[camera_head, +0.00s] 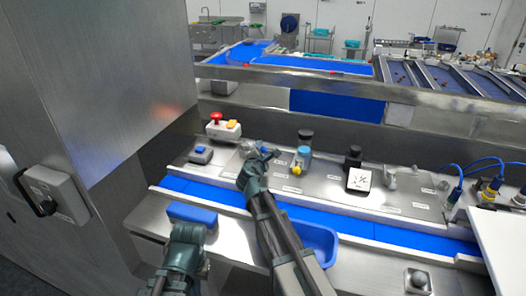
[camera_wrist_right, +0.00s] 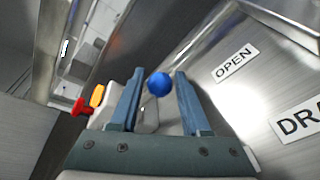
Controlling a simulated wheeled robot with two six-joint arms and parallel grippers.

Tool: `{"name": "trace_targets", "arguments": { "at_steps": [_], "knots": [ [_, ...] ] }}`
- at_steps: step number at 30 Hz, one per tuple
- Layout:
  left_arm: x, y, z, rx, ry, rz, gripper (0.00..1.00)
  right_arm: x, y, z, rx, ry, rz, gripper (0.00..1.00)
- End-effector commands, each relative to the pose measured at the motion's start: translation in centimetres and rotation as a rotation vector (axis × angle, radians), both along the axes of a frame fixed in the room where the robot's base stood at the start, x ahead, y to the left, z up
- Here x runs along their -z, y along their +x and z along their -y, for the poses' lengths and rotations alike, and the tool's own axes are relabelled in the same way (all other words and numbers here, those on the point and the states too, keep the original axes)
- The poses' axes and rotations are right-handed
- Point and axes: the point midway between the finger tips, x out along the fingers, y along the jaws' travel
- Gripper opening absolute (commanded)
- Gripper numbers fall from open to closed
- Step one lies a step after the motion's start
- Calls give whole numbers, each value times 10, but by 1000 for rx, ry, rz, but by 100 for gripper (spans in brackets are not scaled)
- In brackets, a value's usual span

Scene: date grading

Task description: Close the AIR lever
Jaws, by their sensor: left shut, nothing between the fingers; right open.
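A lever's round blue knob (camera_wrist_right: 159,84) shows in the right wrist view, between the two fingers of my open right gripper (camera_wrist_right: 158,100). I cannot tell whether either finger touches it. A plate marked OPEN (camera_wrist_right: 235,62) is on the steel panel right of the knob. No AIR label can be read. In the head view my right gripper (camera_head: 266,154) is at the back of the steel panel, and it hides most of the lever. My left gripper (camera_head: 188,230) is shut and empty, low at the front near a blue block (camera_head: 192,213).
A red stop button (camera_head: 216,117) and a yellow button (camera_head: 232,125) sit on a box left of my right gripper. A blue-and-yellow fitting (camera_head: 302,158) stands close on its right. A blue belt (camera_head: 350,225) runs in front. A blue tray (camera_head: 320,243) lies below.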

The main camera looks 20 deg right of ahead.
Motion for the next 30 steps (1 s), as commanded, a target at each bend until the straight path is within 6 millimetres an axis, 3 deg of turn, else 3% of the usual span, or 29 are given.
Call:
{"name": "trace_targets", "arguments": {
  "at_steps": [4, 12, 30],
  "knots": [
    [0, 0, 0, 0, 0, 0, 0, 0, 0, 0, 0, 0, 0, 45],
    [0, 0, 0, 0, 0, 0, 0, 0, 0, 0, 0, 0, 0, 0],
    [0, 0, 0, 0, 0, 0, 0, 0, -1, 0, 1, 1, 0, 0]
  ]
}}
